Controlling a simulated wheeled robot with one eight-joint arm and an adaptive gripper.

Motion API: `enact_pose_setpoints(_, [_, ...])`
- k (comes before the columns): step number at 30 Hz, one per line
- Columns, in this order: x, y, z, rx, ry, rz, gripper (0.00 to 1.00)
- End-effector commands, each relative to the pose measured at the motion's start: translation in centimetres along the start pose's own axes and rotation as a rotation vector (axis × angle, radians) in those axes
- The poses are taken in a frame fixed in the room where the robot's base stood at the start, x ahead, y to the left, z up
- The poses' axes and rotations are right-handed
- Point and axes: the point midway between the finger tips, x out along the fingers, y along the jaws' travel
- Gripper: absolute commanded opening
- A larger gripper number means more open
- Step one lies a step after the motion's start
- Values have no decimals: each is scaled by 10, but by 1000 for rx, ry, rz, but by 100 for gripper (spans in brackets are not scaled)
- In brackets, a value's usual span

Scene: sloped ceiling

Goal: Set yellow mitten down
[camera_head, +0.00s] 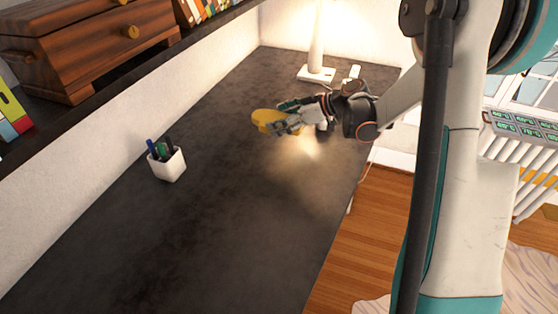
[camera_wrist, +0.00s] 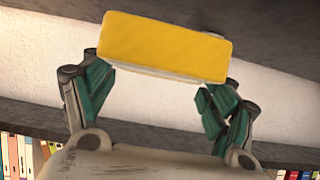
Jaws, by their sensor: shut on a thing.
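The yellow mitten (camera_head: 267,121) is at my gripper (camera_head: 286,118), over the dark desk (camera_head: 230,225) in the head view. In the wrist view the mitten (camera_wrist: 165,46) looks like a yellow block with a pale underside, held between the green-padded fingers of my gripper (camera_wrist: 160,85). The gripper is shut on it. I cannot tell from these views how far the mitten is above the desk top.
A white pen cup (camera_head: 168,165) with several pens stands on the desk at left. A white lamp (camera_head: 316,55) stands at the far end. A shelf with a wooden chest (camera_head: 70,45) runs along the wall. The desk's middle and near part are clear.

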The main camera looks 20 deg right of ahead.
Motion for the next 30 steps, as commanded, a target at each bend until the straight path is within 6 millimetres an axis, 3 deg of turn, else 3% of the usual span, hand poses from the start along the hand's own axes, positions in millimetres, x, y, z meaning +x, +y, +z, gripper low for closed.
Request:
enact_pose_setpoints(3, [18, 0, 31, 1, 0, 1, 55])
enact_pose_setpoints(12, [51, 0, 88, 1, 0, 2, 55])
enact_pose_setpoints(22, [63, 0, 110, 2, 0, 2, 55])
enact_pose_setpoints(30, [81, 0, 140, 2, 0, 2, 55])
